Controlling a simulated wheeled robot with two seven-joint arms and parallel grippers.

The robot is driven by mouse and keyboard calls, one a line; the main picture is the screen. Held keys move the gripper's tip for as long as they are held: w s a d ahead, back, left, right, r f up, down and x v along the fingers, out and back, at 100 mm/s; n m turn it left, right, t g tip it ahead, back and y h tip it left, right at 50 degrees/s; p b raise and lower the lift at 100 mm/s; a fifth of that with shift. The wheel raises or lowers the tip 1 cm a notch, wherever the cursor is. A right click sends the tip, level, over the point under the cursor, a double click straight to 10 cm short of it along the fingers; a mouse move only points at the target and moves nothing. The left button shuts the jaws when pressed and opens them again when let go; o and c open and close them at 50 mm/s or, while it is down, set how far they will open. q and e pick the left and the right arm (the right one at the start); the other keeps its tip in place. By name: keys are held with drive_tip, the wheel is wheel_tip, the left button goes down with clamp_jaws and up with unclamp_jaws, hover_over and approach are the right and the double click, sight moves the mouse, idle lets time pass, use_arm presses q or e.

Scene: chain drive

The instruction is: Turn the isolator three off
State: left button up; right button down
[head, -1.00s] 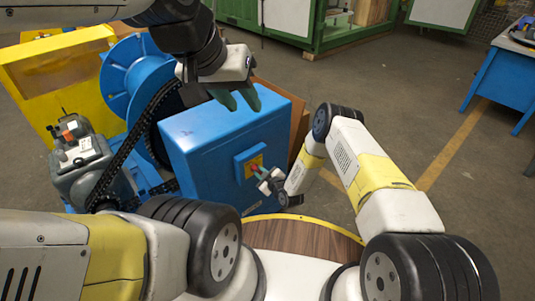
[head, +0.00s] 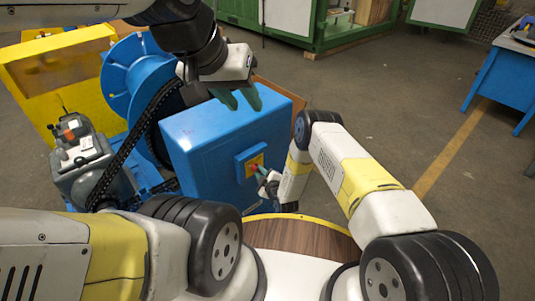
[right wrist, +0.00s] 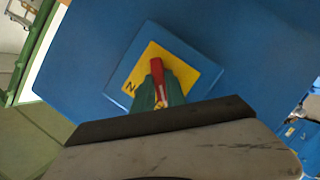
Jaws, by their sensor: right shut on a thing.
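The isolator is a blue box with a yellow plate (head: 258,160) and a red handle (head: 251,170) on the front of the large blue cabinet (head: 215,130). In the right wrist view the red handle (right wrist: 157,72) stands out from the yellow plate (right wrist: 203,70), which bears a black letter. My right gripper (right wrist: 160,92) is shut on the handle, its green fingers on either side of it. The fingers partly hide the plate and the handle's lower part. My left gripper (head: 241,99) hangs above the cabinet top, with its two green fingers apart and nothing between them.
A black chain (head: 128,150) and a blue wheel (head: 130,75) stand left of the cabinet. A grey motor unit (head: 85,165) is at the far left, with a yellow guard (head: 50,75) behind. The floor to the right is open up to a blue table (head: 508,80).

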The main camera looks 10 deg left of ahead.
drive_tip(key=c, duration=1.4)
unclamp_jaws()
drive_tip(key=shift+o, duration=0.2)
drive_tip(key=shift+s, duration=0.1)
drive_tip(key=v, duration=0.7)
drive_tip(key=shift+s+d, duration=0.2)
drive_tip(key=shift+s, duration=0.05)
drive_tip(key=shift+r, duration=0.15)
